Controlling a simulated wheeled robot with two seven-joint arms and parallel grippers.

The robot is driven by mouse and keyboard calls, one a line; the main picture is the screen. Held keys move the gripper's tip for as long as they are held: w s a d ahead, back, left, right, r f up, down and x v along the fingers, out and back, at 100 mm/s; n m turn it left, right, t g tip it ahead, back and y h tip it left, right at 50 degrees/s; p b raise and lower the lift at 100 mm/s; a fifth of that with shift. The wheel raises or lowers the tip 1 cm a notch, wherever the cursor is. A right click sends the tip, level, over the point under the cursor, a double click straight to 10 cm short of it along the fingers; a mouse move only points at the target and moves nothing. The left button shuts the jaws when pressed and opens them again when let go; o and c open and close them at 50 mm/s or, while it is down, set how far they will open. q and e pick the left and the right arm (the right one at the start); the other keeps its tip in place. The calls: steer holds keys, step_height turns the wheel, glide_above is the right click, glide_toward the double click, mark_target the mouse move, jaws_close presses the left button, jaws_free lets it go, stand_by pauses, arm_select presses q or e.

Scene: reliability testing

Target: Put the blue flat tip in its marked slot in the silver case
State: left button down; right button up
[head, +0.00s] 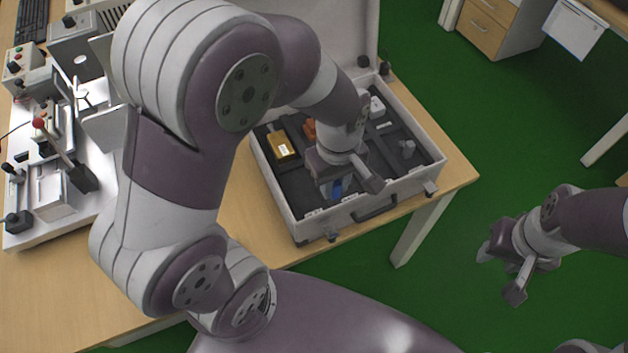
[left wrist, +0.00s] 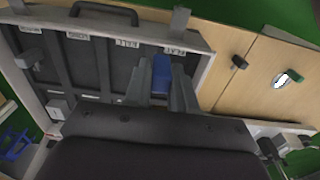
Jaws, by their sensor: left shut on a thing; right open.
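The silver case (head: 292,212) stands open on the table, its dark interior split into slots. Its front wall with small white labels also shows in the left wrist view (left wrist: 100,42). My left gripper (head: 338,188) is over the case's front part, pointing down, shut on the blue flat tip (head: 336,187). In the left wrist view the blue tip (left wrist: 160,68) shows between the fingers, near the front wall and the label at the right end. I cannot tell whether it is inside the slot or above it. My right gripper (head: 505,268) is open and empty, over the green floor.
The case also holds a yellow box (head: 282,145), an orange piece (head: 310,128), a white piece (head: 376,105) and a grey piece (head: 406,148). A control panel with a red-knobbed lever (head: 40,124) is at the left. A small white-and-green object (left wrist: 288,78) lies on the bare tabletop.

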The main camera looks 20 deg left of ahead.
arm_select(q)
glide_above(304, 194)
step_height(304, 194, down, 5)
steer(key=shift+w+d+r, duration=0.1)
steer(key=shift+w, duration=0.05)
steer(key=f, duration=0.3)
steer(key=shift+s+f, duration=0.25)
steer(key=shift+f, duration=0.15)
steer(key=shift+w+f, duration=0.2)
steer(key=shift+s, duration=0.1)
steer(key=c, duration=1.2)
jaws_free()
steer(key=shift+f, duration=0.1)
step_height(304, 194, up, 12)
steer(key=p, duration=0.1)
steer(key=s+m, duration=0.1)
steer(key=m, duration=0.2)
steer(key=s+d+m+t, duration=0.1)
steer(key=m, duration=0.2)
steer(key=s+d+f+m, duration=0.1)
steer(key=s+m, duration=0.1)
steer(key=m, duration=0.2)
steer(key=shift+s+d, duration=0.1)
